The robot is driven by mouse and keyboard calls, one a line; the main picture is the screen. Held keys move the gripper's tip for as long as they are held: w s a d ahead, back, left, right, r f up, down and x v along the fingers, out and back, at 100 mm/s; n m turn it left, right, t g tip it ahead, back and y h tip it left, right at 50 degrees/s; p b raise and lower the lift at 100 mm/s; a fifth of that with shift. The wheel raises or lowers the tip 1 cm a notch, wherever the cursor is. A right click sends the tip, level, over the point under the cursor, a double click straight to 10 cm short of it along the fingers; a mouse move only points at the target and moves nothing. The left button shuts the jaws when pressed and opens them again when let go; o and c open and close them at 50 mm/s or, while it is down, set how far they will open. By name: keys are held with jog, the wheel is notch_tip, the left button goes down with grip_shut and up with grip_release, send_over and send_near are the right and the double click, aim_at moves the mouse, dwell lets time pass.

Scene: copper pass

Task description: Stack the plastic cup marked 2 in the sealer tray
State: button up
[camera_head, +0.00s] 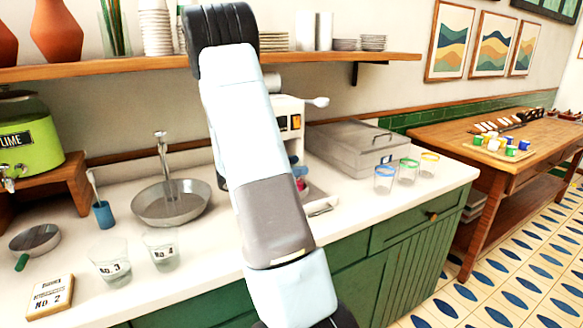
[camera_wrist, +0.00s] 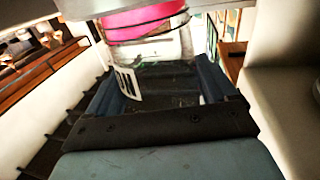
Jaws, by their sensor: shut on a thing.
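The wrist view shows my gripper (camera_wrist: 165,82) shut on a clear plastic cup (camera_wrist: 160,68) between its two dark fingers. A white label (camera_wrist: 128,82) with black letters shows on the cup's side, turned sideways; its number is not readable. A pink thing (camera_wrist: 145,20) lies just beyond the cup; I cannot tell whether they touch. In the head view the white sealer machine (camera_head: 291,122) stands behind my arm, with a pink and blue bit showing low at its front. My arm hides the gripper, the held cup and most of the sealer tray there.
Clear cups marked No. 3 (camera_head: 110,262) and No. 4 (camera_head: 162,250) stand on the counter at left, by a No. 2 card (camera_head: 50,297). A steel basin (camera_head: 172,203) lies behind them. A grey lidded box (camera_head: 362,150) and rimmed glasses (camera_head: 384,180) stand right of the sealer.

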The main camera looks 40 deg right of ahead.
jog(key=shift+f, duration=0.25)
jog(key=o, duration=1)
jog(key=shift+c, duration=0.2)
jog(key=shift+r, duration=0.25)
jog(key=v, duration=1.2)
